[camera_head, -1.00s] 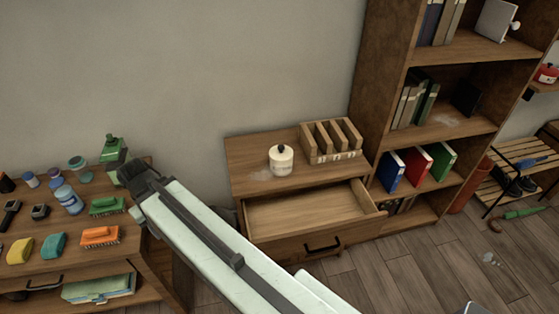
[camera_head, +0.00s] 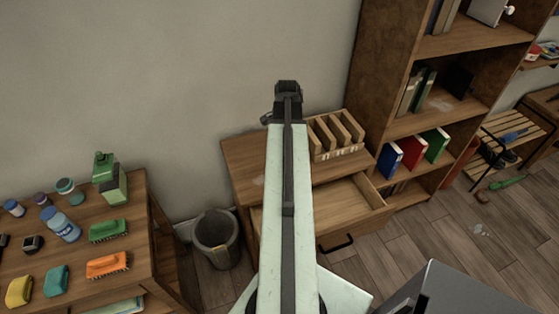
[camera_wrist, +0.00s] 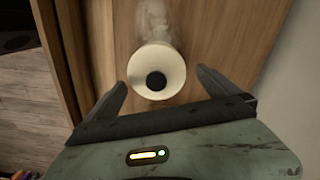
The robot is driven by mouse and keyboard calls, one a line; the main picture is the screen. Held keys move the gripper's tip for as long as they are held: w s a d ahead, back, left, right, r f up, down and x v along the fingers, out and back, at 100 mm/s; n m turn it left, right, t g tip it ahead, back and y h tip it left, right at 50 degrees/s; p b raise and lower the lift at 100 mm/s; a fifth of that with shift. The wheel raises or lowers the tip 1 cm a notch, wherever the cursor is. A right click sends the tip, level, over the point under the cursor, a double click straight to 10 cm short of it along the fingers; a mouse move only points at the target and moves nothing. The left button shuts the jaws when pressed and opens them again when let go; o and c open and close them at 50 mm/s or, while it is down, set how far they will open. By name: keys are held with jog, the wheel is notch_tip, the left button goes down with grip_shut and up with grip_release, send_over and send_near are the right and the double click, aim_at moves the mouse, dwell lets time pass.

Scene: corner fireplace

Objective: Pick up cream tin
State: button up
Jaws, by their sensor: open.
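The cream tin (camera_wrist: 140,84) is round and pale with a dark knob on its lid. In the wrist view it stands on the wooden cabinet top (camera_wrist: 200,62), ahead of and between the two fingers. My gripper (camera_wrist: 163,84) is open, with one dark finger on each side and nothing held. In the head view my arm covers the tin, and my gripper (camera_head: 287,86) shows above the cabinet's back edge. The cabinet top (camera_head: 240,160) shows left of my arm.
A wooden slotted organiser (camera_head: 338,133) stands on the cabinet, right of my arm. The cabinet's drawer (camera_head: 350,203) is pulled open. A tall bookshelf (camera_head: 380,65) stands to the right. A grey bin (camera_head: 217,240) and a table with brushes and bottles (camera_head: 140,265) are at left.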

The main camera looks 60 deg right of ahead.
jog(key=shift+f+b, duration=1.45)
jog(key=shift+f, duration=0.1)
jog(key=f+b, duration=0.5)
jog(key=shift+s+a+f, duration=0.15)
jog(key=shift+s, duration=0.05)
jog(key=shift+r, duration=0.25)
jog(key=c, duration=1.5)
jog(key=shift+o, duration=0.2)
notch_tip(320, 180, up, 10)
jog(key=p, duration=1)
jog(key=shift+r, duration=0.15)
